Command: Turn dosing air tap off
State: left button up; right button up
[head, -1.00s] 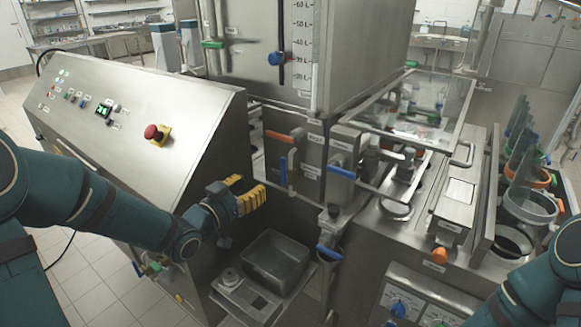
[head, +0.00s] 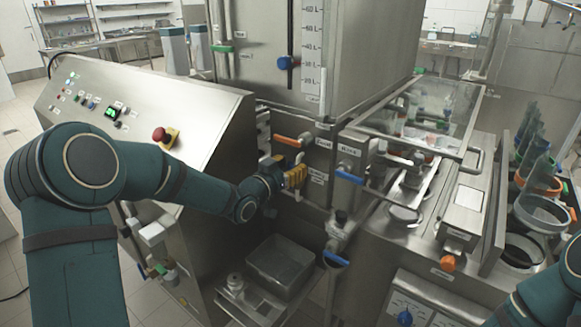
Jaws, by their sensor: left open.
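My left gripper (head: 291,175), with yellow fingers, is open in front of the machine's tap panel. An orange tap handle (head: 291,141) lies roughly level just above the fingers. A blue tap handle (head: 349,178) slants to the right of the gripper, clear of it. The upright blue handle below the orange one is hidden behind my gripper; whether the fingers touch it cannot be told. The tap labels are too small to read, so I cannot tell which one is the dosing air tap. Only part of my right arm shows at the lower right; its gripper is out of view.
The sloping control panel (head: 150,115) with a red stop button (head: 160,134) stands left of the gripper. A grey bin (head: 280,264) is below. Another blue lever (head: 335,258) sits low beside it. A clear cover (head: 432,108) is at right.

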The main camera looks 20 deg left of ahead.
pick_arm(q)
jog(key=shift+w, duration=0.1)
grip_shut()
